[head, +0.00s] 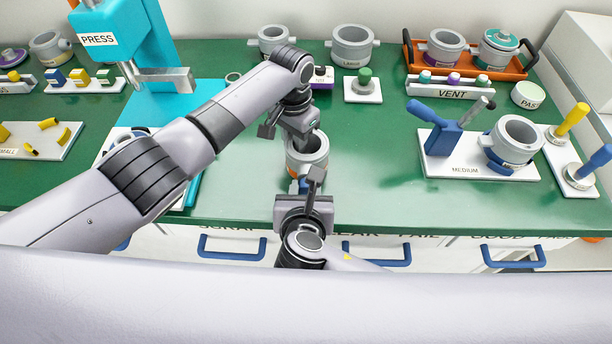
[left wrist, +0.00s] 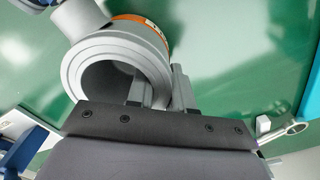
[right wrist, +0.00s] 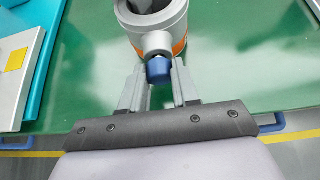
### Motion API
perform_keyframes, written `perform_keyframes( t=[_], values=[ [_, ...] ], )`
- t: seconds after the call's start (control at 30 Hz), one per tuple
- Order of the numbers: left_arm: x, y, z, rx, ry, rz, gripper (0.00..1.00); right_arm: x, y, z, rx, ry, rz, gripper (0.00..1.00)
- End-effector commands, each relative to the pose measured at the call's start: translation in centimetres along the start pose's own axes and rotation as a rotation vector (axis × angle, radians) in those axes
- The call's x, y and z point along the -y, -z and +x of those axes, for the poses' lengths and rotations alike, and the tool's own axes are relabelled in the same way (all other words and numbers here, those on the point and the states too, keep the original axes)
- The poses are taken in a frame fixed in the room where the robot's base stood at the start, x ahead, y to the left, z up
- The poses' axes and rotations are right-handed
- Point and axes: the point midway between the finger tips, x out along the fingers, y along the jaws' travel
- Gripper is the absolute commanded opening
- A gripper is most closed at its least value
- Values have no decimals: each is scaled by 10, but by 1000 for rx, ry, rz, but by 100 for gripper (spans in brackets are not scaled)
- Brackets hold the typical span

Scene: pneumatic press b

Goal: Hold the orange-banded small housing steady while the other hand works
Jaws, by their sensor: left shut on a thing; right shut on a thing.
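The small housing (head: 308,160) is a grey ring-shaped body with an orange band, at the table's front middle. In the left wrist view (left wrist: 90,50) its bore faces the camera and the orange band shows at the top. My left gripper (head: 298,136) is shut on its wall, one finger inside the bore and one outside (left wrist: 162,92). A blue plug or cap (right wrist: 159,69) sits at the end of the housing's side port (right wrist: 156,43). My right gripper (head: 311,182) is at the front side, its fingers on either side of the blue piece, shut on it (right wrist: 160,88).
The teal press (head: 118,45) stands at the back left. A white MEDIUM board (head: 440,170) with a grey housing (head: 513,142) is at the right. An orange tray (head: 525,65) stands at the back right. Green table (head: 365,195) is clear right of the grippers.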

Motion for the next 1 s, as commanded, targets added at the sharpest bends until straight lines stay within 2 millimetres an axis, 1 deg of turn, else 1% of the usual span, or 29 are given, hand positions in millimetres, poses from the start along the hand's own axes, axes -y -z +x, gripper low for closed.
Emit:
perform_keyframes(
  t=[0.03, 0.2, 0.4, 0.5, 0.63, 0.83, 0.87, 0.9, 1.0],
  values=[
    [1, -2, 3, 6, 1, -2, 0, 3, 2, 0, -2, -37, 63, 3],
    [1, -2, 3, 6, 1, -1, 0, 5, 2, 1, -2, -162, 267, 3],
    [1, -2, 3, 6, 1, -1, 0, 7, 3, 2, -2, -288, 474, 3],
    [1, -2, 3, 6, 1, -1, 0, 6, 2, 2, -1, -335, 547, 3],
    [1, -2, 3, 6, 1, -1, 0, 6, 2, 2, -1, -358, 586, 3],
    [1, -2, 3, 6, 1, -1, 0, 6, 2, 2, -1, -359, 586, 3],
    [1, -2, 3, 6, 1, -1, 0, 6, 2, 2, -1, -359, 586, 36],
    [1, -2, 3, 6, 1, -1, 0, 6, 2, 2, -1, -359, 586, 47],
    [1, -2, 3, 6, 1, -1, 0, 6, 2, 2, 0, -359, 585, 47]
  ],
)
